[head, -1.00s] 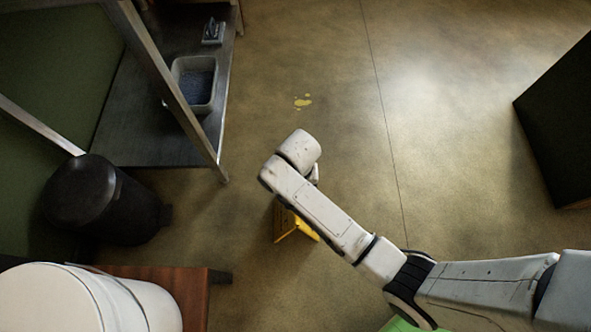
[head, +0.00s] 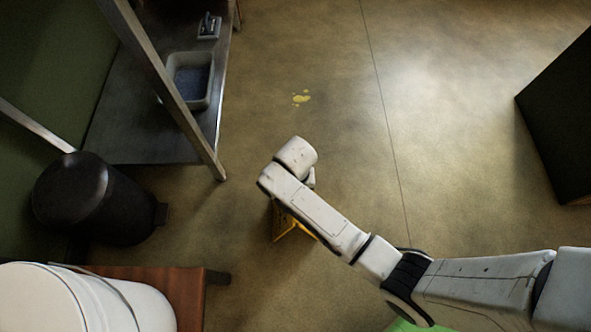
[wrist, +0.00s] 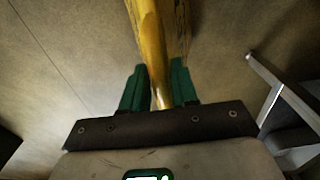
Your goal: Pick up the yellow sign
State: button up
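The yellow sign (head: 284,223) stands on the floor under my arm's end in the head view, largely hidden behind the arm. It also shows in the wrist view (wrist: 150,45), as a glossy yellow panel with a worn brownish face beside it. My gripper (wrist: 159,72) has its two green fingers close on either side of the sign's edge, with little gap visible. It appears shut on the sign. The fingers are hidden by my wrist in the head view.
A dark bin (head: 85,198) and a metal table (head: 150,140) with a grey tub (head: 206,84) stand at left. A white bucket (head: 85,300) sits on a wooden surface (head: 190,290) at lower left.

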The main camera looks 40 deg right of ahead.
grip_shut()
dwell(1.1)
